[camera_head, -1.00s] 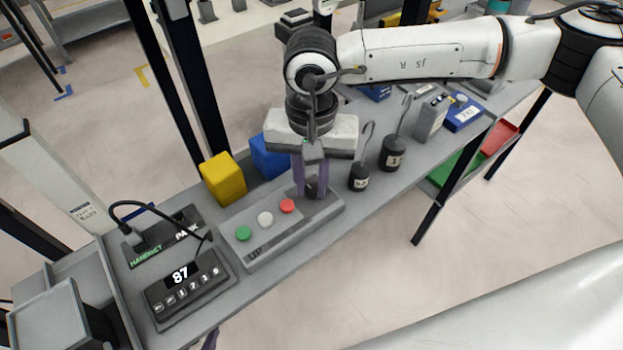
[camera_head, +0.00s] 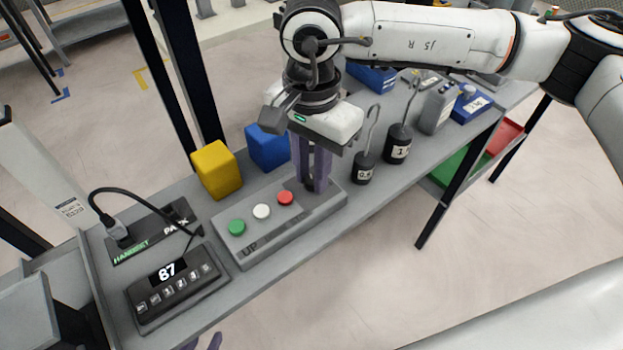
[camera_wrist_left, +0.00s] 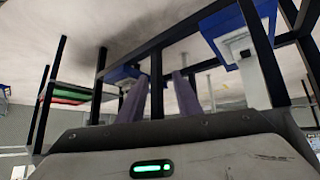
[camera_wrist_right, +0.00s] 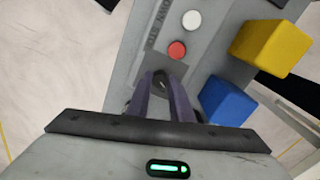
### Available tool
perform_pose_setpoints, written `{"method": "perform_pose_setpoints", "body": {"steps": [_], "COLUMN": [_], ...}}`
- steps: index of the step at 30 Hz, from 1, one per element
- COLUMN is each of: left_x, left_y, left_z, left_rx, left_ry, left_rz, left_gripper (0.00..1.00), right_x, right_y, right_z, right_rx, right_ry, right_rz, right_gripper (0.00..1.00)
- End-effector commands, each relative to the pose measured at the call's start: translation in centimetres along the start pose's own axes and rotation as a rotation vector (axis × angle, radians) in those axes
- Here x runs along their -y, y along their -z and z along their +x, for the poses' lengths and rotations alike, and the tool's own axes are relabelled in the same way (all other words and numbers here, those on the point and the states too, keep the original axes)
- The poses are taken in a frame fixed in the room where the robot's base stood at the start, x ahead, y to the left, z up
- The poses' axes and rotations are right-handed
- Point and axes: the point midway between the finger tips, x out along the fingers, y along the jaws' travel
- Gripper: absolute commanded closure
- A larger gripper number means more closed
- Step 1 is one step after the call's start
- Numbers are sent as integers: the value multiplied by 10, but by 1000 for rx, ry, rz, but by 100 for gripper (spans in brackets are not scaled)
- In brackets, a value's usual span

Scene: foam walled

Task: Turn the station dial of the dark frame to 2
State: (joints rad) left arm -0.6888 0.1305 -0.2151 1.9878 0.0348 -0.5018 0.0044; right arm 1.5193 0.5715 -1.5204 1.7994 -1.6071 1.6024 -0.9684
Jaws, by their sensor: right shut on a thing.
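A grey control box (camera_head: 248,252) lies along the bench with green, white and red buttons in a row and "UP" lettering at its near end. Its dark dial (camera_wrist_right: 160,80) sits beyond the red button, on a darker patch in the right wrist view. My right gripper (camera_head: 313,186) points down over that end, its purple fingers shut on the dial; the fingertips also show in the right wrist view (camera_wrist_right: 163,85). The fingers hide most of the dial, and I cannot read its setting. My left gripper (camera_wrist_left: 159,78) is open and empty, below the bench's near edge.
A black keypad unit (camera_head: 178,287) showing 87 and a cabled handset panel (camera_head: 150,232) are left of the box. Yellow (camera_head: 216,170) and blue (camera_head: 267,147) cubes stand behind it. Hooked weights (camera_head: 363,168) stand right of my right gripper. Dark posts (camera_head: 178,75) rise behind.

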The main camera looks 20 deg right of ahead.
Motion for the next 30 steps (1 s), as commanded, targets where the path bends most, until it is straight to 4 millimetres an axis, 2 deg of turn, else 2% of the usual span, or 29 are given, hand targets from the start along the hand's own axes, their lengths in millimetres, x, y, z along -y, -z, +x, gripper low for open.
{"method": "perform_pose_setpoints", "body": {"steps": [3,15,30], "left_x": [-1,-1,1], "left_y": [-6,-13,-21], "left_z": [9,22,22], "left_rx": [-2,-17,-11], "left_ry": [-2,-9,-10], "left_rz": [1,-10,-7], "left_gripper": [69,69,69], "right_x": [1,0,0], "right_y": [1,1,1], "right_z": [4,1,-1], "right_rx": [-1,-2,-3], "right_ry": [3,2,2], "right_rz": [111,412,539], "right_gripper": [100,100,100]}}
